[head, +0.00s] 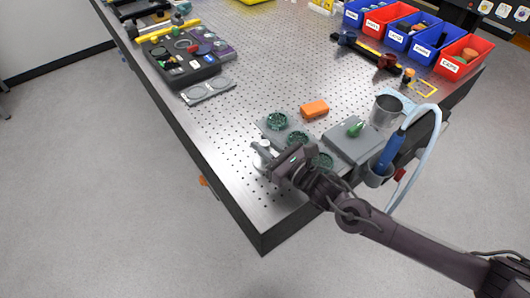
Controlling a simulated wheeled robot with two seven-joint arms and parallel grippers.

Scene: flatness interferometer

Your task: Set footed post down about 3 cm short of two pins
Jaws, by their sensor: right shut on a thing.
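My right gripper (270,158) reaches in from the lower right over the near corner of the perforated metal table (235,120). It is shut on a small pale grey piece (262,160), which looks like the footed post and is partly covered by the fingers. The post looks roughly upright; I cannot tell whether its foot touches the tabletop. The two pins are too small to make out or are hidden by the gripper. My left gripper is not in view.
Green round parts (276,121) sit on grey plates just behind the gripper. An orange block (314,109), a grey box (353,142) and a metal cup (386,110) stand to the right. A dark tray (182,60) lies farther back. The tabletop left of the gripper is clear.

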